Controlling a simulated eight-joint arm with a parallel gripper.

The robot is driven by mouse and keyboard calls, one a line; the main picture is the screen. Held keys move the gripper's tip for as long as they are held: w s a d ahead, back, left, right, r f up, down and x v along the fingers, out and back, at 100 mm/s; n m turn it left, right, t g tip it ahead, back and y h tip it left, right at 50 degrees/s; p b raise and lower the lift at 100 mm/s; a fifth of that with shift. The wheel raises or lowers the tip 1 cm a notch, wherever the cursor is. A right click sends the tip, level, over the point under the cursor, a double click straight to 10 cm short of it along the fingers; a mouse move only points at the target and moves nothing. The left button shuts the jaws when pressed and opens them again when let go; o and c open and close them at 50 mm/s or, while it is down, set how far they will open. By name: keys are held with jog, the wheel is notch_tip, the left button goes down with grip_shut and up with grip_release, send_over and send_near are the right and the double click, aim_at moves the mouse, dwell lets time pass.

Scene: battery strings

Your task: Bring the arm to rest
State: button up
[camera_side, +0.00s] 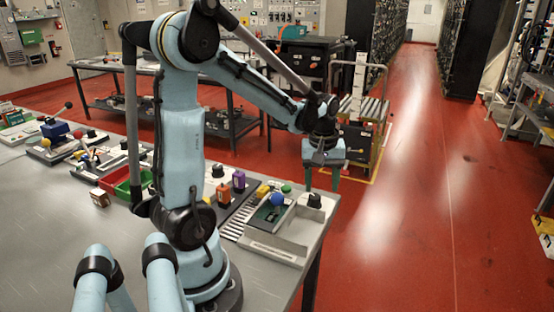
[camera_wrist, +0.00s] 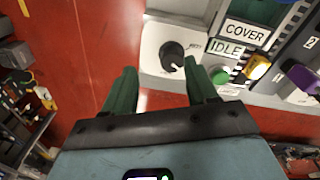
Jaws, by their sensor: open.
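My gripper (camera_side: 322,178) hangs from the arm near the right edge of the grey table, with its green fingers pointing down. In the wrist view my gripper (camera_wrist: 160,88) has its two green fingers spread apart with nothing between them. Red floor and the edge of a light panel lie beyond the fingers. The panel carries a black knob (camera_wrist: 172,57), and a black knob also shows in the side view (camera_side: 315,200). The arm reaches out to the right from its base on the table.
Labels reading COVER (camera_wrist: 246,32) and IDLE (camera_wrist: 225,47) show on the panel. A yellow-framed cart (camera_side: 362,140) stands behind my gripper. Red floor is open to the right.

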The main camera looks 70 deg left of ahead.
jog(key=s+d+r+m+t, duration=0.1)
jog(key=d+r+m+t, duration=0.2)
jog(key=d+m, duration=0.3)
jog(key=s+d+r+m+t, duration=0.2)
jog(key=d+r+m+t, duration=0.1)
jog(key=d+m, duration=0.4)
jog(key=d, duration=0.2)
jog(key=shift+d, duration=0.35)
